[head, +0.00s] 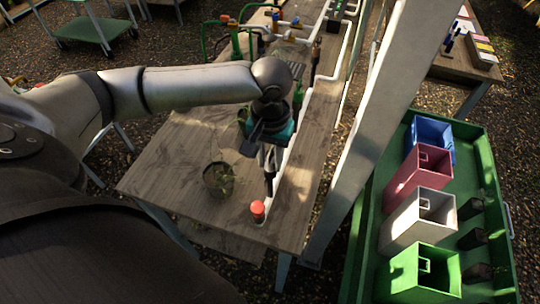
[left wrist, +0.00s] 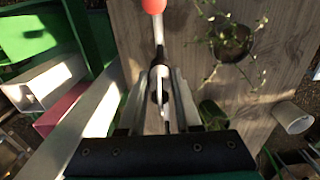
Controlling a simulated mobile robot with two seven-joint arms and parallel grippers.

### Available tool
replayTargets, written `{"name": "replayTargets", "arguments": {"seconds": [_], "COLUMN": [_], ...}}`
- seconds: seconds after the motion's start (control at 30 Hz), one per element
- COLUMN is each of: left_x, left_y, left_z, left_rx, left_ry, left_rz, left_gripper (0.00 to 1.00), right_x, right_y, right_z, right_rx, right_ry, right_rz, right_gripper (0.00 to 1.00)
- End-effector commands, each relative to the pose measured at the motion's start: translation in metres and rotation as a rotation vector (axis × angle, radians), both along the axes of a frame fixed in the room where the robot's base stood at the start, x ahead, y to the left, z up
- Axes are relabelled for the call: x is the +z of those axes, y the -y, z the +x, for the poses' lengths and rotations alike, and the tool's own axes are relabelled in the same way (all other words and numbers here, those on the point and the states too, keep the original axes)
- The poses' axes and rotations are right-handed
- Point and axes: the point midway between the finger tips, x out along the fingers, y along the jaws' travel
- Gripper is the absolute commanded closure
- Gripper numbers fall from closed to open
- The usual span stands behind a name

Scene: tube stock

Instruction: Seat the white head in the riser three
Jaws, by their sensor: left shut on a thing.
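My left gripper (head: 269,182) points down over the near right part of the wooden bench. It also shows in the left wrist view (left wrist: 160,78), its fingers closed on a small, pale thing (left wrist: 160,92) that looks like the white head; the fingers hide most of it. In the head view the held thing cannot be made out. A red-topped upright piece (head: 257,209) stands at the bench's near end, just below and in front of the fingertips; its red top (left wrist: 154,5) is at the top of the left wrist view. I cannot tell which riser is number three. My right gripper is not in view.
A potted plant (head: 218,180) stands left of the gripper. White pipe (head: 292,150) runs along the bench's right side, with coloured fittings farther back. A pale post (head: 350,150) rises close on the right. Beyond it is a green cart (head: 487,165) with coloured bins.

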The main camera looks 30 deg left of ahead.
Motion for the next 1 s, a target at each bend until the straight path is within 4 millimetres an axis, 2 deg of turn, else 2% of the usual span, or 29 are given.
{"name": "replayTargets", "arguments": {"seconds": [0.17, 0.2, 0.5, 0.8, 0.87, 1.0], "left_x": [-0.002, -0.002, -0.002, 0.002, 0.008, 0.032], "left_y": [0.000, 0.000, 0.001, 0.000, 0.001, 0.000], "left_z": [-0.002, -0.002, -0.001, -0.001, 0.000, 0.000], "left_rx": [0.000, 0.000, 0.000, 0.000, 0.000, 0.000], "left_ry": [-0.005, -0.005, -0.004, -0.002, -0.001, 0.001], "left_rz": [0.001, 0.001, -0.001, 0.000, -0.002, -0.001], "left_gripper": [1.00, 0.65, 0.33, 0.33, 0.33, 0.33], "right_x": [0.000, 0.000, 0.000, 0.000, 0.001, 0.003], "right_y": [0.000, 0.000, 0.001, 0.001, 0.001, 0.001], "right_z": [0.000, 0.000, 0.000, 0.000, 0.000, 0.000], "right_rx": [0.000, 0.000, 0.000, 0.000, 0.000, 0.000], "right_ry": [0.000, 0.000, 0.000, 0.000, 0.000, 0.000], "right_rz": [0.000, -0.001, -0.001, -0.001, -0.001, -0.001], "right_gripper": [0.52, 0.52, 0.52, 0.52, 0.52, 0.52]}}
